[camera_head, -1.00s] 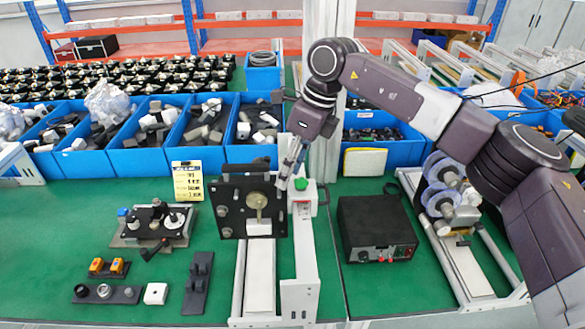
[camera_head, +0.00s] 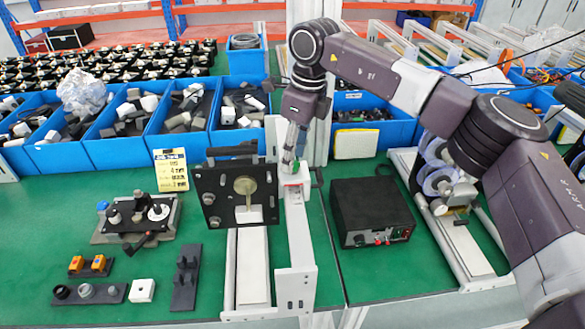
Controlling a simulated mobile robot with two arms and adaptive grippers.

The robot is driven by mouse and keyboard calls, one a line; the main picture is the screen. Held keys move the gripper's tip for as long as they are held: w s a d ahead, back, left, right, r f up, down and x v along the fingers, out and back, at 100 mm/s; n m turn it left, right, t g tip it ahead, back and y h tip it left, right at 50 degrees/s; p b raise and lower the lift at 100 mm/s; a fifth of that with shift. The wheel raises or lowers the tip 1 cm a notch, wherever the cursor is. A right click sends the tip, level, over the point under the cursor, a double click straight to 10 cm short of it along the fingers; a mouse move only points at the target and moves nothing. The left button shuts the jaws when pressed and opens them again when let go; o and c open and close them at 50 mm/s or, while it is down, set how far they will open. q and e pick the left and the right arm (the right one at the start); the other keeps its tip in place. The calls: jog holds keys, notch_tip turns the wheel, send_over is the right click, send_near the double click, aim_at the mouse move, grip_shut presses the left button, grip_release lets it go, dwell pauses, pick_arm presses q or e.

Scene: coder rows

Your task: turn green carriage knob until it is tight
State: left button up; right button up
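The white carriage (camera_head: 294,180) stands on the upright rail at the middle of the table. Its green knob is hidden behind my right gripper in this view. My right gripper (camera_head: 289,164) points down with its fingers at the top of the carriage, where the knob sits. The fingers are small and overlap the carriage, so I cannot tell whether they are open or shut on the knob. My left gripper is not in view.
A black plate with a brass-coloured disc (camera_head: 245,186) stands close left of the carriage. A black power box (camera_head: 371,212) is to the right. Blue bins (camera_head: 180,141) line the back. A yellow label card (camera_head: 171,170) stands left of the plate.

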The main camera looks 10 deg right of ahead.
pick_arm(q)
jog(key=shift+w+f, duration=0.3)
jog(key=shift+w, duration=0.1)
pick_arm(e)
jog(key=shift+a+f, duration=0.1)
jog(key=shift+f, duration=0.45)
grip_shut()
jog(key=shift+f+m+b, duration=0.15)
jog(key=shift+m+b, duration=0.65)
jog(key=shift+m, duration=0.2)
jog(key=m+h+b, duration=0.1)
jog(key=m+b, duration=0.1)
jog(key=m, duration=0.3)
jog(key=shift+s+a+m+t, duration=0.1)
jog(key=shift+a+m+t, duration=0.05)
jog(key=shift+m+t, duration=0.2)
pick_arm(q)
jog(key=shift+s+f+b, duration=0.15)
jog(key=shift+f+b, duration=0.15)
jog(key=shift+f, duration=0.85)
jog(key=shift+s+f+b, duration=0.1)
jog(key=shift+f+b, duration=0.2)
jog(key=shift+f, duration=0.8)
pick_arm(e)
jog(key=shift+m, duration=1.35)
